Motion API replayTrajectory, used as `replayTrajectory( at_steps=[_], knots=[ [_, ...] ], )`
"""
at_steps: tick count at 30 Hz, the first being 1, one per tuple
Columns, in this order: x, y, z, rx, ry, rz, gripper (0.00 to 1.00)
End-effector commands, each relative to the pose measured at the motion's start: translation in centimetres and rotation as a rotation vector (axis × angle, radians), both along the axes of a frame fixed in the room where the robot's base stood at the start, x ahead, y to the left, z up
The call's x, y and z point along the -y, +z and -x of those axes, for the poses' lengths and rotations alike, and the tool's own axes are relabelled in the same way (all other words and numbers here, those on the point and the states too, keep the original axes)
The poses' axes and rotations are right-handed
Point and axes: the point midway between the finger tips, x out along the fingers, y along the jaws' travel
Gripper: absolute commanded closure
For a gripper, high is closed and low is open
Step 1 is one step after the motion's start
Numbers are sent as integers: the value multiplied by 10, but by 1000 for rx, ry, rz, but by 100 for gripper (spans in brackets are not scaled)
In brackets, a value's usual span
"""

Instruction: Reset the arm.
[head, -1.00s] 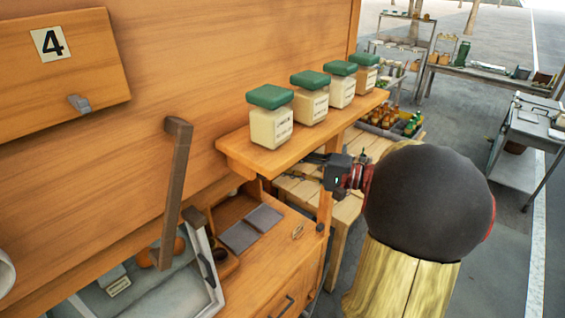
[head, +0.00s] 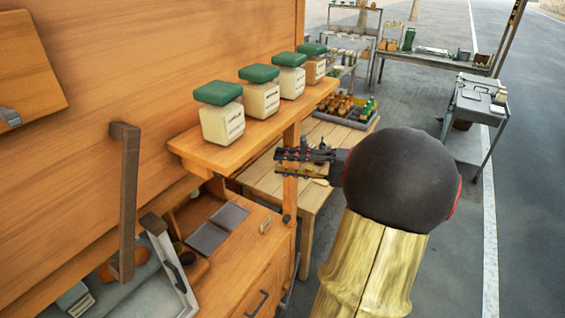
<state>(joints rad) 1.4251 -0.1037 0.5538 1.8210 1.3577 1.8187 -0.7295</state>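My gripper (head: 280,162) shows in the head view just below and to the right of the wooden shelf, in front of the wooden table behind it. Its fingers point left toward the cabinet. Two dark fingers with reddish parts show with a gap between them, and nothing is seen held there. My dark rounded arm link hides part of the ground and table behind it.
A wooden shelf (head: 205,155) holds several green-lidded jars. A dark upright handle (head: 125,200) stands at left. A wooden table (head: 262,182) carries a bottle crate (head: 345,120). Open pavement lies right.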

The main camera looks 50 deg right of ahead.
Motion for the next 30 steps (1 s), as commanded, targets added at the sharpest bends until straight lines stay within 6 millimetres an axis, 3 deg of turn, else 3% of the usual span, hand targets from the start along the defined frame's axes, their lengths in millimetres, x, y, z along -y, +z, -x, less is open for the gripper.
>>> replayTrajectory(
  at_steps=[15,18,23,30],
  knots=[
    [3,-4,-2,-36,-15,-39,71],
    [5,-32,-2,-163,-35,-85,71],
    [-9,-88,12,-405,-52,-138,71],
    [-53,-152,35,-747,-36,-61,71]
  ],
)
